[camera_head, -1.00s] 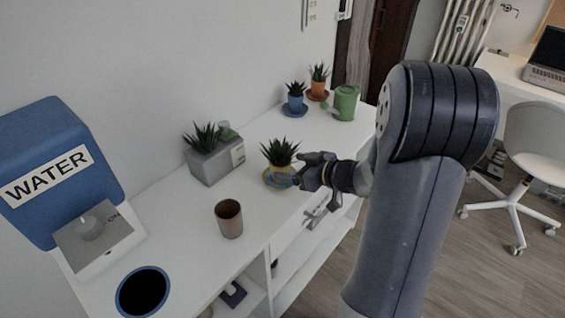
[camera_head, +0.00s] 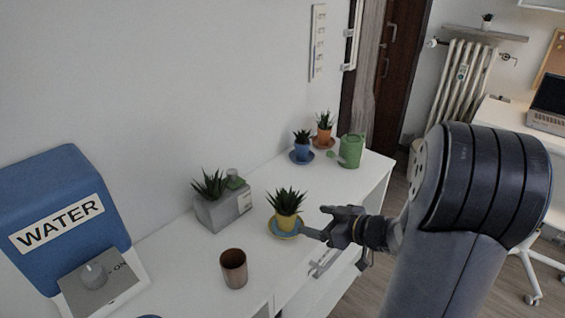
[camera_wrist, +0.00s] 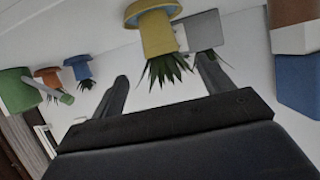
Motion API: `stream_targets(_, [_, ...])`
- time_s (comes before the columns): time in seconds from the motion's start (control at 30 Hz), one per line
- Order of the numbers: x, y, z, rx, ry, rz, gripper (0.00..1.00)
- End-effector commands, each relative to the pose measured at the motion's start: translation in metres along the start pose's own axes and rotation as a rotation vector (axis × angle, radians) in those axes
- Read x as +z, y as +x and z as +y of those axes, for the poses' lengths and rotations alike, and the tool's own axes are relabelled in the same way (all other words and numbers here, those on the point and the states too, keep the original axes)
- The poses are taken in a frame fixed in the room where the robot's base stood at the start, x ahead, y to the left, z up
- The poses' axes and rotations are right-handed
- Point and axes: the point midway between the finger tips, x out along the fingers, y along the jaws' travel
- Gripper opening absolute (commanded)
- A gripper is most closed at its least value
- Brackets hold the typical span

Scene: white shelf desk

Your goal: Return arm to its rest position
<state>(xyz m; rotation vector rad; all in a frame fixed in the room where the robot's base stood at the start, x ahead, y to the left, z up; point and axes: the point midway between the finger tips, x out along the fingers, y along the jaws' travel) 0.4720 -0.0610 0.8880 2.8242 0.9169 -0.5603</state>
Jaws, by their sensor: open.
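My gripper (camera_head: 318,222) is at the right of the yellow potted plant (camera_head: 286,210), at the front edge of the white shelf desk (camera_head: 190,262). In the wrist view my gripper (camera_wrist: 165,85) shows two dark fingers spread apart with nothing held between them. The wrist view is upside down, and the yellow pot (camera_wrist: 155,30) on its saucer appears beyond the fingers. In the head view the fingertips overlap the saucer's right side; I cannot tell whether they touch it.
A brown cup (camera_head: 234,268), a grey planter (camera_head: 222,208), blue (camera_head: 302,152) and orange (camera_head: 324,135) potted plants and a green watering can (camera_head: 350,151) stand on the desk. A blue water dispenser (camera_head: 60,190) is at the left. A radiator (camera_head: 465,80) is at the back right.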

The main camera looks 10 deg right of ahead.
Motion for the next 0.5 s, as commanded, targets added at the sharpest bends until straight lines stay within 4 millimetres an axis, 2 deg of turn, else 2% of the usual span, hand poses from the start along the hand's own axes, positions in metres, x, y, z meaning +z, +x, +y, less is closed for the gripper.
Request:
stream_targets(0.17, [0.002, 0.025, -0.001, -0.005, -0.002, -0.001, 0.75])
stream_targets(0.5, [0.003, 0.09, -0.002, -0.006, -0.002, -0.001, 0.75])
